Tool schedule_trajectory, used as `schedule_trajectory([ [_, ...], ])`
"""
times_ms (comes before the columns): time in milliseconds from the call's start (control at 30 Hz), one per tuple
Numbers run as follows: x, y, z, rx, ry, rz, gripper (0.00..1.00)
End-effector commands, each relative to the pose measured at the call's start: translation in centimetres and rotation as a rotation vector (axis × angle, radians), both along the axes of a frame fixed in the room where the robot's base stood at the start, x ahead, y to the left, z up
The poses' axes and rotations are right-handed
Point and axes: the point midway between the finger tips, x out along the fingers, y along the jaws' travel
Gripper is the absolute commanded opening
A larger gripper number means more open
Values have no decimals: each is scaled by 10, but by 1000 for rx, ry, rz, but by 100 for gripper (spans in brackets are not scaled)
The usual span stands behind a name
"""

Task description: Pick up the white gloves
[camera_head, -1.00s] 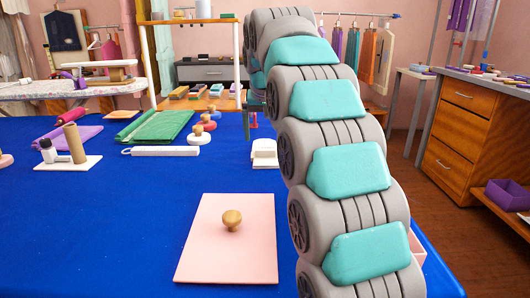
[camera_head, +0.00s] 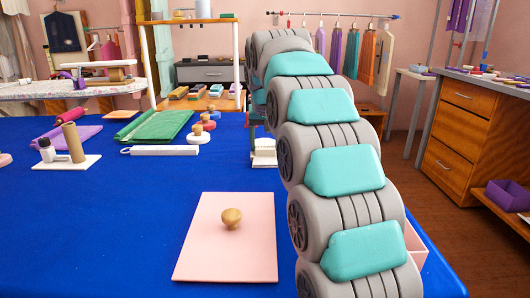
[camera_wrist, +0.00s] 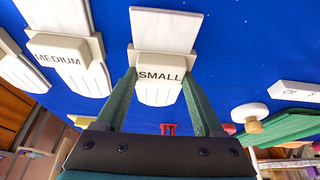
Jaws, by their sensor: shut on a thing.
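The white gloves (camera_wrist: 160,95) form a flat bundle with ridged, rounded finger ends, a cream band marked SMALL and a pale flat piece beyond it. My gripper (camera_wrist: 160,77) has its two green fingers on either side of this bundle, shut on it. In the head view the gloves (camera_head: 264,160) show as a small pale shape left of my arm, with the fingers partly hidden there. I cannot tell whether the bundle is off the table. A similar white bundle marked MEDIUM (camera_wrist: 62,52) lies beside it in the wrist view.
The blue table (camera_head: 120,230) has clear room at front left. A pink board (camera_head: 205,255) with a wooden knob lies in front. A white bar (camera_head: 160,151), round-knobbed pieces (camera_head: 198,135) and folded green cloth (camera_head: 158,126) lie left of the gloves. My arm hides the table's right side.

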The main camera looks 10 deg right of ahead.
Motion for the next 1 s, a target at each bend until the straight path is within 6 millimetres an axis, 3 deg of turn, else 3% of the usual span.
schedule_trajectory([
  [33,0,0,0,0,0,0,53],
  [400,0,0,0,0,0,0,14],
  [667,0,0,2,0,0,0,14],
  [1000,1,0,23,1,-4,-1,14],
])
